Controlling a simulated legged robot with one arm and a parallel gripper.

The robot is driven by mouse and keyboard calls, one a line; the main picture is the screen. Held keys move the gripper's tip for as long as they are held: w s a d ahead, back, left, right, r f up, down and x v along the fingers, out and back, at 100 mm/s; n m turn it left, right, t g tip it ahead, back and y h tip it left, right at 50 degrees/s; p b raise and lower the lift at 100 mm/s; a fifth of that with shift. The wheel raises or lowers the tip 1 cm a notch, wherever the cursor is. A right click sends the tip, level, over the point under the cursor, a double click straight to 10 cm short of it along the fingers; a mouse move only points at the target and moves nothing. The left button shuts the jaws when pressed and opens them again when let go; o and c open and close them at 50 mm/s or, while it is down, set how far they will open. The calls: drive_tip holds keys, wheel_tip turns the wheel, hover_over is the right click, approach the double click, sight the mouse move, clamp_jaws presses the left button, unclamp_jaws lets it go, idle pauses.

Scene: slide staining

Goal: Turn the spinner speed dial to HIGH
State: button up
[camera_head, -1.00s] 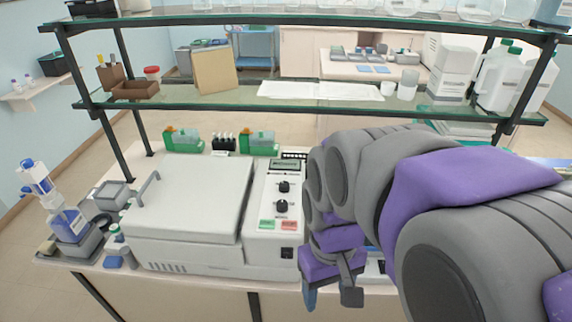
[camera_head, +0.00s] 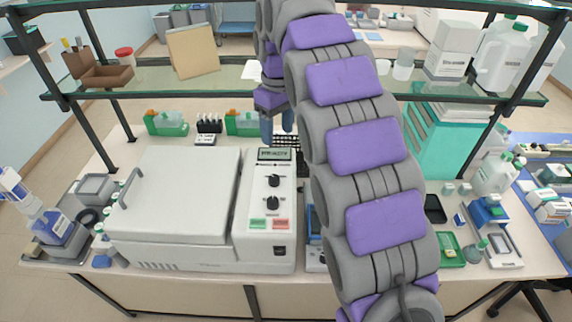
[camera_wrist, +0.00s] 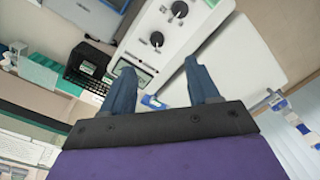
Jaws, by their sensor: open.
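The spinner is a pale grey machine (camera_head: 175,215) with a closed lid on the bench. Its control panel (camera_head: 250,240) on the right side has a small display (camera_head: 274,155) and two black dials, an upper one (camera_head: 274,180) and a lower one (camera_head: 272,203). The labels are too small to read, so I cannot tell which is the speed dial or its setting. My gripper (camera_head: 277,127) is open and empty, above the panel's far end near the display. In the wrist view my gripper (camera_wrist: 160,72) has both dials ahead of its fingers, the nearer dial (camera_wrist: 157,39) and the farther dial (camera_wrist: 180,9), neither touched.
A glass shelf (camera_head: 150,98) spans above the bench behind the spinner, close to my arm. Green boxes (camera_head: 165,123) and a black rack (camera_head: 209,125) stand behind the machine. A teal box (camera_head: 440,145) and several small lab items are to the right.

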sight(274, 177)
drive_tip(key=shift+n, duration=0.3)
drive_tip(key=f, duration=0.5)
drive_tip(key=w+a+f+b, duration=0.1)
drive_tip(key=f, duration=1.1)
drive_tip(key=shift+w+a+f, duration=0.2)
drive_tip(key=shift+w, duration=0.1)
drive_tip(key=c, duration=1)
